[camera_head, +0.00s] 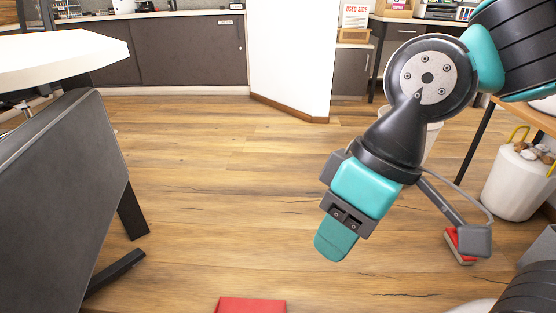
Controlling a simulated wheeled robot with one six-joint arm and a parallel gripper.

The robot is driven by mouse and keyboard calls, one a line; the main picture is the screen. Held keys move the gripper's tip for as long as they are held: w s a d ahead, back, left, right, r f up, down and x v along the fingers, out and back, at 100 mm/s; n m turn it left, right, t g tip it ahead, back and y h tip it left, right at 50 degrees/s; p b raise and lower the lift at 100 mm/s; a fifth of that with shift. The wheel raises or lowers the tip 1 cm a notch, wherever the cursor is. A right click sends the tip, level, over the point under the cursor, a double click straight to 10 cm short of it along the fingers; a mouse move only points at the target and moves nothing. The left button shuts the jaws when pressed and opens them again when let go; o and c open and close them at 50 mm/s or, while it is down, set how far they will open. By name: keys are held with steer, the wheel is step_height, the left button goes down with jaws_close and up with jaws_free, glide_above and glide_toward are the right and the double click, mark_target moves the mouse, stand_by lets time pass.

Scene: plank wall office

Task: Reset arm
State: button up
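My gripper (336,240) hangs at the end of my black and teal arm, right of the middle of the head view. It points down and slightly left over the wooden floor. Only one broad teal fingertip face shows, so the gap between the fingers is hidden. I see nothing held in it. The arm comes in from the upper right corner and bends at a round grey joint.
A white-topped table (60,58) with a dark panel (65,200) stands at left. A red object (250,305) lies at the bottom edge. A red item (458,246) and a white bin (515,183) are at right. The middle wooden floor (220,180) is clear.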

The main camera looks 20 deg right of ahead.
step_height(320, 180, up, 49)
steer(key=p, duration=4.7)
steer(key=shift+f, duration=0.2)
